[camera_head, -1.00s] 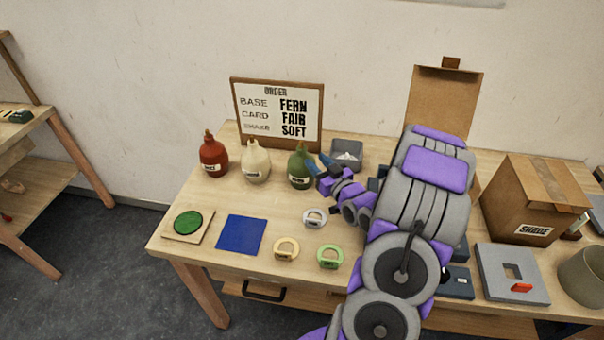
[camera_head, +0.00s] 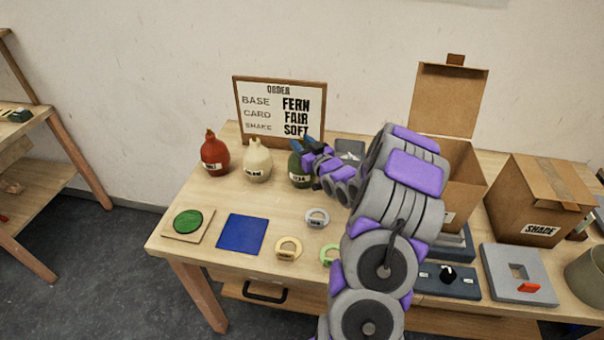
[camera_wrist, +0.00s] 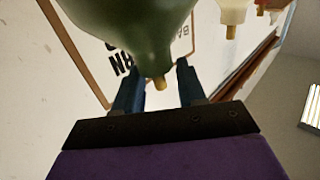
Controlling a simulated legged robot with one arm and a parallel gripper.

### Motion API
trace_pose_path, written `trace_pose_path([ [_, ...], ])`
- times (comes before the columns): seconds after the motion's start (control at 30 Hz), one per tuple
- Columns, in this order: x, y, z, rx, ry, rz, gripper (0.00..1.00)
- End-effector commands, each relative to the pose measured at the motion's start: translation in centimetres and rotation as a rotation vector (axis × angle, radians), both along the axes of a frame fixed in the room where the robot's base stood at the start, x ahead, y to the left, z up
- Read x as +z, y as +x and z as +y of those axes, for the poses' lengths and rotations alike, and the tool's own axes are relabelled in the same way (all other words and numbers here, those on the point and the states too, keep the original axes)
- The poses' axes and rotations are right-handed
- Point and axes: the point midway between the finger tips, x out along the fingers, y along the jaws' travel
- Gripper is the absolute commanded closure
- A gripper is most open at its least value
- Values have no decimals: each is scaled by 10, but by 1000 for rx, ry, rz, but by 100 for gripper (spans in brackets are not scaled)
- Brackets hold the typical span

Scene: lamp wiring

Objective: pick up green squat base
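The green squat base (camera_head: 297,167) stands on the table in front of the order board, right of the cream base. It has a round body, a short neck and a label, partly covered by my gripper. My gripper (camera_head: 310,146) is at its upper right side in the head view. In the wrist view, the green base (camera_wrist: 135,30) hangs inverted at the top of the picture. Its brass-coloured neck tip shows between the two blue fingers of my gripper (camera_wrist: 158,82). The fingers are apart, with gaps on both sides of the tip; the gripper is open and empty.
A cream base (camera_head: 257,163) and a red base (camera_head: 214,157) stand to the left. The order board (camera_head: 279,110) reads FERN, FAIR, SOFT. A grey bin (camera_head: 350,147) is behind my arm. Rings, a blue square (camera_head: 241,234) and a green disc (camera_head: 188,221) lie in front.

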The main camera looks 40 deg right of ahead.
Motion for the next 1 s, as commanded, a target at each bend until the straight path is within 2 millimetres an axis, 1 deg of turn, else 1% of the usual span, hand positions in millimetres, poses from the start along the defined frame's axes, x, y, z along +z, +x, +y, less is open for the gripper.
trace_pose_path([
  [0.23, -1, 1, -1, 0, 0, 2, 60],
  [0.27, -1, 1, -1, -1, 0, 3, 59],
  [0.6, -3, 1, 0, -1, 1, 6, 92],
  [0.7, -3, 1, 0, 0, 1, 7, 100],
  [1.0, -3, 1, 0, -1, 1, 8, 100],
])
